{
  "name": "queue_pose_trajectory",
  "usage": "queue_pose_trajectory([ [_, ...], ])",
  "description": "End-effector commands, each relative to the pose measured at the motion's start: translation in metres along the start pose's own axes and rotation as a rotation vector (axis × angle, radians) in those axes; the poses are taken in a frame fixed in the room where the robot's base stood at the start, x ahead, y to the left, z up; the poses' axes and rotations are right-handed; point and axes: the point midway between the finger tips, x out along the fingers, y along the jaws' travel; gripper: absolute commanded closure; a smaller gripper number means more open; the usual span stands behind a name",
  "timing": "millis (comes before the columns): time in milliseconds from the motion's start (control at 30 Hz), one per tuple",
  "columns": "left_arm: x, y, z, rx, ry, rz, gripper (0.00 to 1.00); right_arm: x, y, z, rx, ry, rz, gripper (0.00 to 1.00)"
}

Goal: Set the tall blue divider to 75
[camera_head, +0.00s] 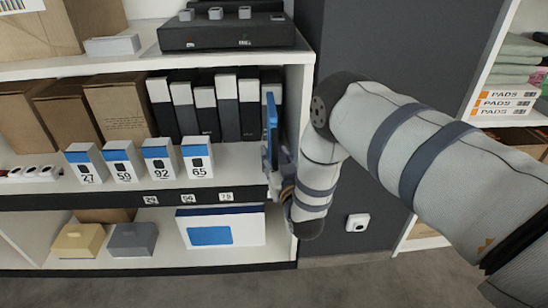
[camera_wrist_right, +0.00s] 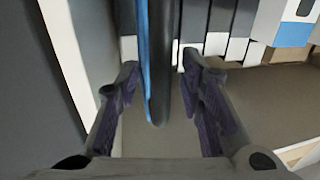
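The tall blue divider (camera_head: 271,115) stands upright near the right end of the middle shelf, right of the dark and white binders. My right gripper (camera_head: 276,172) is at the shelf front by the divider's lower part. In the right wrist view the divider (camera_wrist_right: 147,62) shows as a thin blue-edged panel between the spread fingers (camera_wrist_right: 160,72), with a gap on each side. The right gripper is open. The label 75 (camera_head: 226,196) is on the shelf's front edge, left of the divider. My left gripper is not in view.
Binders (camera_head: 226,105) stand left of the divider, and the shelf's side wall (camera_head: 301,125) is close on its right. Blue and white boxes (camera_head: 159,160) stand along the shelf front further left. The shelf front between these boxes and the divider is clear.

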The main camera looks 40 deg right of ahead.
Motion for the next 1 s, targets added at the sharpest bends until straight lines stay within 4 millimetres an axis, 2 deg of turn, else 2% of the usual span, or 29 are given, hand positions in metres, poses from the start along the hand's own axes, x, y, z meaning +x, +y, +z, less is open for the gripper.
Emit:
queue_pose_trajectory([
  [233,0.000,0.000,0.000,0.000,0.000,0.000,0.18,0.002,0.000,0.000,0.000,0.000,0.000,0.65],
  [267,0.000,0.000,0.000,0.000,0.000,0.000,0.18,0.002,0.000,0.000,0.000,0.000,0.000,0.70],
  [400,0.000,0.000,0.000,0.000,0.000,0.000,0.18,0.002,0.000,0.000,0.000,0.000,-0.001,1.00],
  [667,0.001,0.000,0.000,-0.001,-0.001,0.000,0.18,0.002,-0.004,0.000,0.000,0.000,-0.002,1.00],
  [767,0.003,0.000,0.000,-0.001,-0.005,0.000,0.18,0.006,-0.021,0.001,0.000,0.002,-0.005,1.00],
  [1000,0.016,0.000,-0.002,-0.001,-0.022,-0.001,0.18,0.019,-0.090,0.003,0.001,0.002,-0.007,1.00],
])
